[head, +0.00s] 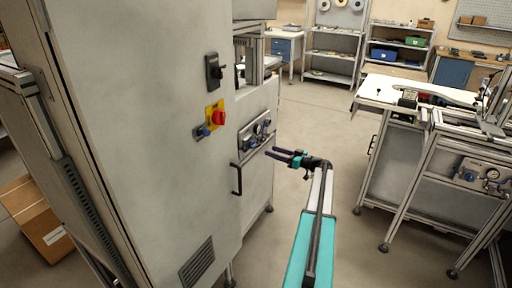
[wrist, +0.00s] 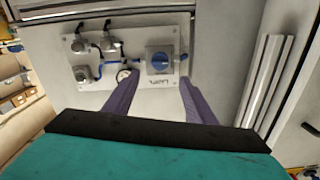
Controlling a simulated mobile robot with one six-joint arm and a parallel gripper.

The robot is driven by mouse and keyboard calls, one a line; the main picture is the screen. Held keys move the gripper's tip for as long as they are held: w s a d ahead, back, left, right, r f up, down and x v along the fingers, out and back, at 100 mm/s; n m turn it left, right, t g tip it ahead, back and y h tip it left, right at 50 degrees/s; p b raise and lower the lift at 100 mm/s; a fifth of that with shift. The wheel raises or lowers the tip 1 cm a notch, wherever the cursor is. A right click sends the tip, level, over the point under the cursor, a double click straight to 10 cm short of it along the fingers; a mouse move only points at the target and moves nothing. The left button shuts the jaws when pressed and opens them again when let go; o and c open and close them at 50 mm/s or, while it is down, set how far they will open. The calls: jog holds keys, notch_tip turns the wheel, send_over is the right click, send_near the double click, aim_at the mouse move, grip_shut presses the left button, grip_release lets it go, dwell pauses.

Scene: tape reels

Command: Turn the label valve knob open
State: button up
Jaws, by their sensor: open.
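The label valve knob (wrist: 159,62) is a round blue knob on a grey square plate at the right end of a light valve panel (wrist: 105,85), with a small printed label by it. In the head view the valve panel (head: 255,132) is on the side of the grey cabinet; the knob is too small there to make out its setting. My gripper (head: 275,154) is open and empty, in front of and slightly below the panel. In the wrist view my gripper's purple fingers (wrist: 157,82) point toward the panel, one each side of the knob's line, apparently short of it.
The panel also carries metal fittings (wrist: 80,48), blue tubing and a small gauge (wrist: 123,75). A red emergency knob (head: 218,118) is on the cabinet. The floor (head: 310,120) behind my gripper is clear.

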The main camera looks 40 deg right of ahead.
aim_at(254, 145)
jog(key=p+x, duration=0.3)
jog(key=x, duration=0.6)
jog(key=shift+w+a, duration=0.1)
jog(key=shift+w, duration=0.3)
